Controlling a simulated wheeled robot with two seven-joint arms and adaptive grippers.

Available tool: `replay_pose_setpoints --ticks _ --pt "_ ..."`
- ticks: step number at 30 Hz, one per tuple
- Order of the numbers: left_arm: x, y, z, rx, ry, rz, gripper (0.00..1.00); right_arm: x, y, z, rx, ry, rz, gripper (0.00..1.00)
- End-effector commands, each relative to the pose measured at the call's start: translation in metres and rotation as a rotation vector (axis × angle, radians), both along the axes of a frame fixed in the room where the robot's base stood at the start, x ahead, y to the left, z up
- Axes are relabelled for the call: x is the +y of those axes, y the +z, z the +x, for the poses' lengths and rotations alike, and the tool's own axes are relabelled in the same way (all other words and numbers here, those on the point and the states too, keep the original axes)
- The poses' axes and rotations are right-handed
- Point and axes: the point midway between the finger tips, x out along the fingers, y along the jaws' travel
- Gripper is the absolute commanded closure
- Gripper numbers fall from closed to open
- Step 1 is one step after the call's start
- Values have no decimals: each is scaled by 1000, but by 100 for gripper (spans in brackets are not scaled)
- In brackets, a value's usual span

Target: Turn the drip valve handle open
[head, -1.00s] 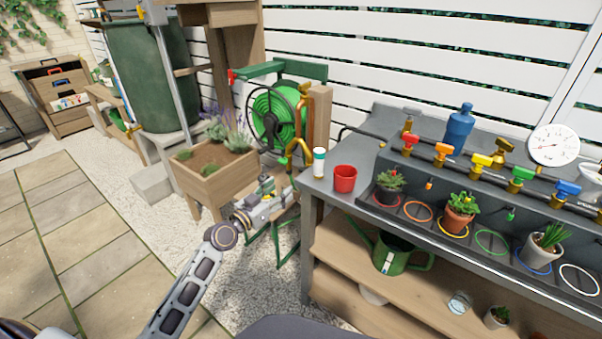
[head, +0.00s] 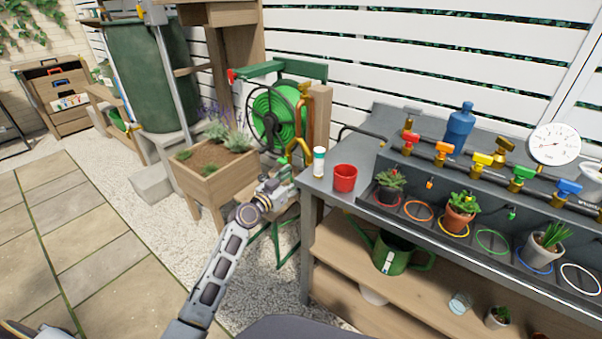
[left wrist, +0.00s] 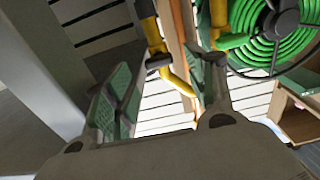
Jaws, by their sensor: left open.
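A yellow handle (head: 290,152) sits low on an orange-brown pipe (head: 301,112) by the wooden post beside the green hose reel. In the left wrist view the yellow handle (left wrist: 177,84) shows in the gap between the fingers, beyond them; I cannot tell any contact. My left gripper (head: 285,175) is open and empty just below that handle, left of the grey bench; its fingers also show in the left wrist view (left wrist: 162,85). Coloured valve handles, red (head: 410,138) to blue (head: 570,188), line the pipe on the bench. My right gripper is not in view.
The bench (head: 330,188) holds a red cup (head: 345,178), a white bottle (head: 319,161) and potted plants close to the gripper's right. The hose reel (head: 272,115) stands behind it and a wooden planter (head: 215,187) to its left. Paving at left is clear.

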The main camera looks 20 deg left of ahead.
Motion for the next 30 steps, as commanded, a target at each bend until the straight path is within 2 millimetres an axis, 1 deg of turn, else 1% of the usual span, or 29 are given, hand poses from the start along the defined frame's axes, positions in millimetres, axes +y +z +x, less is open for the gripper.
replay_pose_setpoints --ticks 6,13,18,28,30 --pt "-7 0 18 0 0 -1 45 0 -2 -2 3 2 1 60" --pt "-12 0 33 -1 -1 0 45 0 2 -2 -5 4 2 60" --pt "-14 0 37 1 -1 -1 45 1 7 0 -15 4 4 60" --pt "-15 0 38 0 -1 0 45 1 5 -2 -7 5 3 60" --pt "-15 0 38 0 -1 0 54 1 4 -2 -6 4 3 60"
